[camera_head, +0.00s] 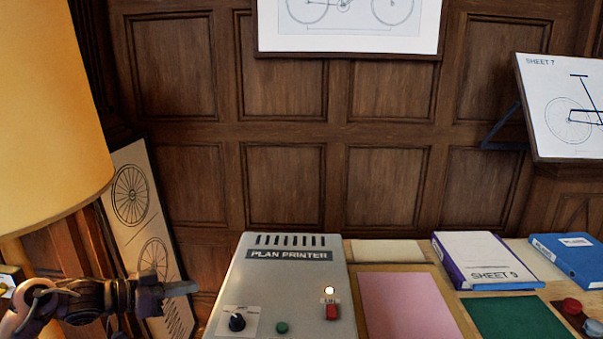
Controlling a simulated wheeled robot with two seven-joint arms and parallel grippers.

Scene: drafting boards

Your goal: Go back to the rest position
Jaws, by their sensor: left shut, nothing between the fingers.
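My left gripper (178,290) comes in from the lower left, with its fingers together and nothing between them. It is left of the grey plan printer (290,275) and apart from it in the picture. The printer has a black dial (237,321), a green button (282,327), a red switch (332,311) and a lit lamp (329,290). My right gripper is out of view.
A yellow lampshade (45,120) fills the upper left. A wheel drawing board (142,215) leans behind my gripper. Right of the printer lie a pink sheet (408,305), a green sheet (517,318), a SHEET 9 binder (485,255) and a blue binder (575,258).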

